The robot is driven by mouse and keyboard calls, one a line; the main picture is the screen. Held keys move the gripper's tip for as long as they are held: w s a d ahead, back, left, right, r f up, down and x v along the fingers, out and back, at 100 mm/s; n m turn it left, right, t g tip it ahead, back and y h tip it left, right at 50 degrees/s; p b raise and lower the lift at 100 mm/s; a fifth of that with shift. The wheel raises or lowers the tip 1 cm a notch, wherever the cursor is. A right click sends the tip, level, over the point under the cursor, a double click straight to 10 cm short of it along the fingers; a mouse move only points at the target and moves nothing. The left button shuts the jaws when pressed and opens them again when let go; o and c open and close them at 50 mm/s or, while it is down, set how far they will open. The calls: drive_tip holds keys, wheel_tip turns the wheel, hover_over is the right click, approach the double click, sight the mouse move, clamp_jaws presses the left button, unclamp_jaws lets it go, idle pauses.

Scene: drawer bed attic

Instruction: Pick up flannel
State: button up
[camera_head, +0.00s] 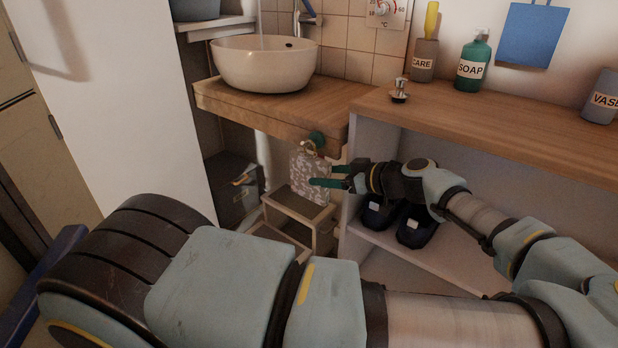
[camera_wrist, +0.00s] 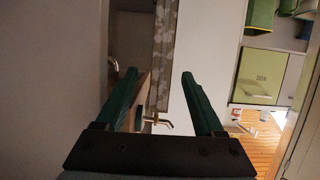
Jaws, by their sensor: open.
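The flannel (camera_head: 309,176) is a speckled grey-white cloth hanging from a hook or ring below the front edge of the wooden washbasin counter. In the wrist view a patterned strip that looks like it (camera_wrist: 172,38) shows above and between the fingertips. My gripper (camera_head: 322,176) is open, with its green fingers pointing left at the flannel's right side and overlapping its edge in the head view. I cannot tell whether a finger touches the cloth.
A white basin (camera_head: 264,64) stands on the wooden counter (camera_head: 270,108). A step stool (camera_head: 298,216) is below the flannel. Dark shoes (camera_head: 414,226) sit on a shelf under my forearm. A soap bottle (camera_head: 474,62) stands on the right-hand worktop (camera_head: 500,130).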

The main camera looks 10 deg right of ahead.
sight(310, 175)
drive_tip(key=shift+x, duration=2.95)
drive_tip(key=shift+f, duration=0.15)
clamp_jaws()
